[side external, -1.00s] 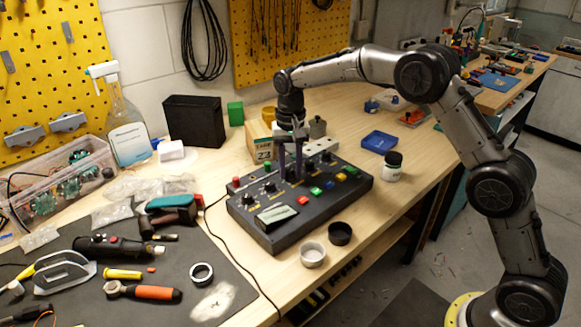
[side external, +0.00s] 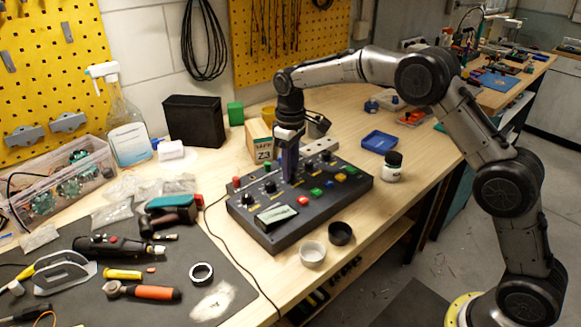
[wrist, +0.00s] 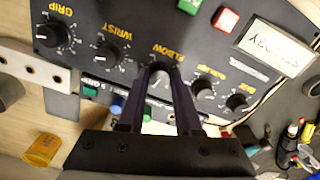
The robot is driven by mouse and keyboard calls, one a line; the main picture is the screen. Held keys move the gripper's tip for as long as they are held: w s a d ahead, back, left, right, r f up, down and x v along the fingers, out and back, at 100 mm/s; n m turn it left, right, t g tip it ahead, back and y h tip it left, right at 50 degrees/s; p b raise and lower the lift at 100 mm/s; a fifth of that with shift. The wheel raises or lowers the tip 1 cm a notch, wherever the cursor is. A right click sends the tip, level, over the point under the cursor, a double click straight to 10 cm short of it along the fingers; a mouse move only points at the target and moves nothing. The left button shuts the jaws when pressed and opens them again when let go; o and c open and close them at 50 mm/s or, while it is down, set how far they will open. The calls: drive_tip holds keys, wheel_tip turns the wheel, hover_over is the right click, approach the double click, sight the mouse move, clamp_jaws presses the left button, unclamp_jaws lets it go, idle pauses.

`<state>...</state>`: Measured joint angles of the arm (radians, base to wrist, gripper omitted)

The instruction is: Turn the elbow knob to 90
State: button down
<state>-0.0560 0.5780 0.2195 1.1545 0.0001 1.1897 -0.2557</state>
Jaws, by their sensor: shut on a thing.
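The black control box (side external: 290,238) sits on the wooden bench with a row of knobs. In the wrist view, the elbow knob (wrist: 159,80) lies between the two fingers of my gripper (wrist: 160,88), beside the yellow ELBOW label. The fingers are shut on it. A pale mark shows on the knob, but its angle reading is too small to tell. In the side view, my gripper (side external: 290,180) points straight down onto the box, and the fingers hide the knob there.
The wrist knob (wrist: 108,53) and shoulder knob (wrist: 204,88) flank the fingers closely. Coloured buttons (side external: 316,192) and a small display (side external: 276,214) are on the box. Two small cups (side external: 313,253) stand in front. A black bin (side external: 194,121) stands behind.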

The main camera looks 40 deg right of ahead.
drive_tip(key=shift+n, duration=1.6)
drive_tip(key=c, duration=0.6)
unclamp_jaws()
wheel_tip(320, 180, up, 14)
